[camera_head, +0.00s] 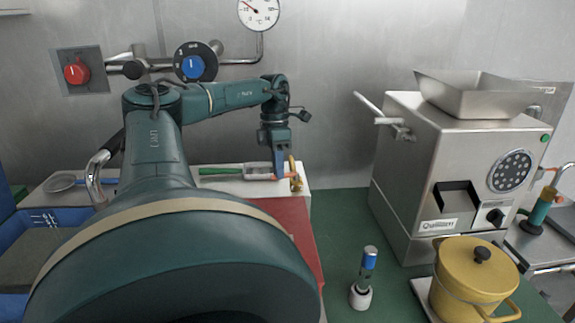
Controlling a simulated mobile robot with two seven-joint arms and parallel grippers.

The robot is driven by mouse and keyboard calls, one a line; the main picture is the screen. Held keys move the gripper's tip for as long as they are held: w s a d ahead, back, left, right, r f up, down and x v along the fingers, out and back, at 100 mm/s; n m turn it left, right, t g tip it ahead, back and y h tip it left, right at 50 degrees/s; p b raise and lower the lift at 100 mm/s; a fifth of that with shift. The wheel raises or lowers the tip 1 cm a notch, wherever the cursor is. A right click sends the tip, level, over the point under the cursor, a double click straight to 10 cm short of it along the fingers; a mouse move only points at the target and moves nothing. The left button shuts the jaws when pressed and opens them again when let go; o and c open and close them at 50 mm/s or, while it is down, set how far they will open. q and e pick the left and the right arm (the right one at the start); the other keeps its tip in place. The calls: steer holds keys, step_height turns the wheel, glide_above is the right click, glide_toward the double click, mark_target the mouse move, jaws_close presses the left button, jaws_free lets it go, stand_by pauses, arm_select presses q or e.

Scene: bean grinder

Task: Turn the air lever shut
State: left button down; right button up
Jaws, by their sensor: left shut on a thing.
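My left gripper (280,172) points down at the right end of the white worktop, beside a small upright brass fitting (296,183). It is shut on a small orange piece at this fitting, which looks like the air lever; the fingers hide most of it, so its angle cannot be told. A green-handled tool with a metal end (222,171) lies just left of the fingers. My right gripper is not in view.
A blue dial (193,67), a red knob (76,73) and a gauge (258,12) are on the wall. A steel grinder (455,165), yellow pot (473,282) and blue-topped tool in a white holder (361,295) stand right. Green surface between is clear.

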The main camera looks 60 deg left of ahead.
arm_select(q)
steer(key=shift+w+a+r+m+p, duration=0.15)
steer(key=shift+a+m+p, duration=0.1)
steer(key=shift+m+p, duration=0.25)
steer(key=shift+a+m, duration=0.15)
steer(key=shift+m, duration=0.25)
steer(key=shift+p, duration=0.35)
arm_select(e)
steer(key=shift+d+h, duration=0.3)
arm_select(q)
steer(key=shift+a+m, duration=0.1)
steer(key=shift+m, duration=0.2)
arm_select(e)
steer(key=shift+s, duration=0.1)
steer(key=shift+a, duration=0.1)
arm_select(q)
steer(key=c, duration=1.5)
jaws_free()
steer(key=shift+w, duration=0.1)
steer(key=shift+o, duration=0.2)
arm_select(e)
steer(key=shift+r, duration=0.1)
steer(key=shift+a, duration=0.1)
